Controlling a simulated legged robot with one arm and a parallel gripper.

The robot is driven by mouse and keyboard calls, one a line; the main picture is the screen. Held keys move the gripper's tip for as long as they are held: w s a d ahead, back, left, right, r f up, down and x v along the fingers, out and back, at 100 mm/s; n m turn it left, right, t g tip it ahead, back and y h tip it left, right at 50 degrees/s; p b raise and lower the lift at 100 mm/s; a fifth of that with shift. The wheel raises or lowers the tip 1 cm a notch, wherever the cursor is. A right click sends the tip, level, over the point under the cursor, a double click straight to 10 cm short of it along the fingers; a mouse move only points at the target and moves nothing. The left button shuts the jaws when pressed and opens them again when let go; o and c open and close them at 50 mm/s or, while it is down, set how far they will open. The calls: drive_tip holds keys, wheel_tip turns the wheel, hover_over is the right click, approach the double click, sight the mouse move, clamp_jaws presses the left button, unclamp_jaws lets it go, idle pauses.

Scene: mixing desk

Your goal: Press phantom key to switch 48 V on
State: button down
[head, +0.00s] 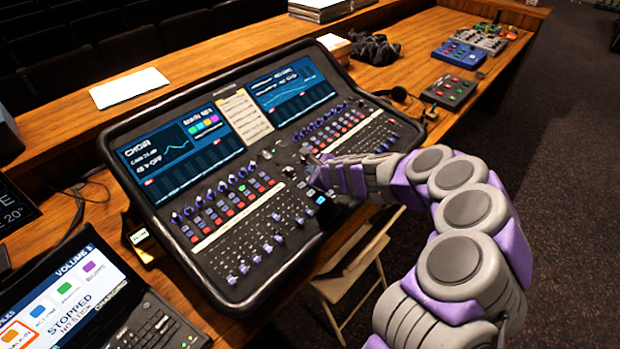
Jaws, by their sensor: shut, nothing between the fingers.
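The mixing desk (255,150) is a black console on the wooden counter, with two lit blue screens and rows of coloured buttons, knobs and faders. Its left screen (180,150) shows "CHOIR" and further small text I cannot read surely. My purple and grey arm comes in from the lower right. My gripper (315,170) is shut and empty over the middle right of the console, near the central controls. I cannot tell whether its tip touches the panel. The phantom key is not identifiable at this size, and the gripper hides some controls.
A laptop-like device (75,300) with a "STOPPED" screen stands at lower left. A white paper (129,87) lies behind the console. Small pedal boxes (448,92) and a dark cloth bundle (374,48) sit on the right. A folding chair (355,265) stands below the counter.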

drive_tip(key=shift+f, duration=0.1)
drive_tip(key=shift+d+f, duration=0.25)
drive_tip(key=shift+a+f+b, duration=0.1)
drive_tip(key=shift+f+b, duration=0.25)
drive_tip(key=shift+b, duration=0.15)
idle(0.6)
idle(0.3)
drive_tip(key=shift+r+p, duration=0.7)
drive_tip(key=shift+r, duration=0.1)
drive_tip(key=r+p, duration=0.4)
drive_tip(key=r, duration=0.1)
drive_tip(key=shift+s+d, duration=0.2)
idle(0.6)
